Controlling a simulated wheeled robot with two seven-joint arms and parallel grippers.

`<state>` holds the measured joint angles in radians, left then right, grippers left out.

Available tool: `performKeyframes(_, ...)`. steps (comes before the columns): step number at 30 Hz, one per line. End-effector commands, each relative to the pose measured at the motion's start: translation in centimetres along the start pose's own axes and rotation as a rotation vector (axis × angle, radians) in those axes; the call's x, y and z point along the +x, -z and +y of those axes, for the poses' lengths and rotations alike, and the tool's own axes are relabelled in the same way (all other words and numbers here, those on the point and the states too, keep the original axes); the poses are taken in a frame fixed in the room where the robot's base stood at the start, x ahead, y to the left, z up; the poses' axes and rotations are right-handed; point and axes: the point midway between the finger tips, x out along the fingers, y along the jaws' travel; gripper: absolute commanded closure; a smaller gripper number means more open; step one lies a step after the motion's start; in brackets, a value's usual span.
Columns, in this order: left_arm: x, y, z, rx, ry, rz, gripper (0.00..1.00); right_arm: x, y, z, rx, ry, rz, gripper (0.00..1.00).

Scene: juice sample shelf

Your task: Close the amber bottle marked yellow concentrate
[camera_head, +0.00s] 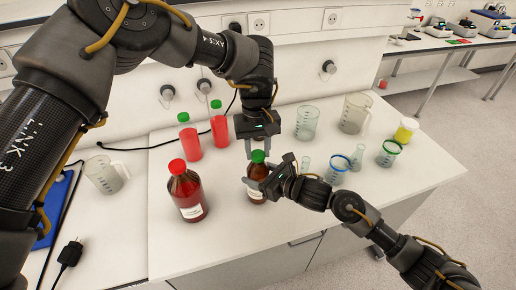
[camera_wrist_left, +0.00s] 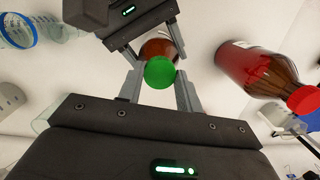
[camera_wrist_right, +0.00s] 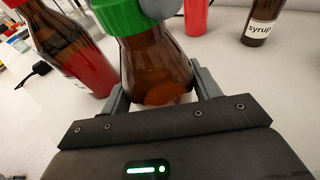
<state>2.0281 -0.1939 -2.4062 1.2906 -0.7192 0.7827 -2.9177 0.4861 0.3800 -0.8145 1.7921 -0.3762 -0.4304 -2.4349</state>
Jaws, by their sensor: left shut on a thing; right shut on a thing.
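A small amber bottle (camera_head: 258,171) with a green cap (camera_head: 258,156) stands upright near the middle of the bench. A white label shows low on it, but I cannot read it. My right gripper (camera_head: 259,185) is shut on the bottle's body. The right wrist view shows its fingers on both sides of the amber glass (camera_wrist_right: 155,65). My left gripper (camera_head: 258,147) comes from above and is shut on the green cap, which also shows between its fingers in the left wrist view (camera_wrist_left: 160,72). The cap sits on the bottle's neck; I cannot tell how tightly.
A larger red-capped bottle (camera_head: 188,196) stands close on the left. Two green-capped red bottles (camera_head: 189,140) (camera_head: 219,128) are behind. Beakers (camera_head: 306,123) and a yellow-filled jar (camera_head: 405,131) stand to the right. A jug (camera_head: 104,176) is at far left. The front right bench top is clear.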

Motion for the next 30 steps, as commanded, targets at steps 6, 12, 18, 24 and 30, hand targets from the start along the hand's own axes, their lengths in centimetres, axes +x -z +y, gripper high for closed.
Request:
performKeyframes(6,-0.1,0.1,0.0,-0.003,-0.002,0.002,0.43,0.0,0.1,0.1,0.0,-0.003,0.002,1.0)
performKeyframes(12,0.0,0.0,0.0,-0.003,-0.001,0.001,0.43,0.0,0.1,0.1,0.0,-0.002,0.002,1.0)
performKeyframes(18,-0.7,0.0,0.0,-0.003,-0.001,0.002,0.43,0.0,0.1,0.1,0.0,-0.002,0.002,1.0)
performKeyframes(24,-3.2,-0.3,0.0,-0.003,-0.002,0.003,0.43,0.0,0.1,0.1,0.0,-0.001,0.002,1.0)
performKeyframes(30,-4.5,-0.5,0.0,-0.003,-0.001,0.001,0.43,0.0,0.1,0.1,0.0,-0.001,0.002,1.0)
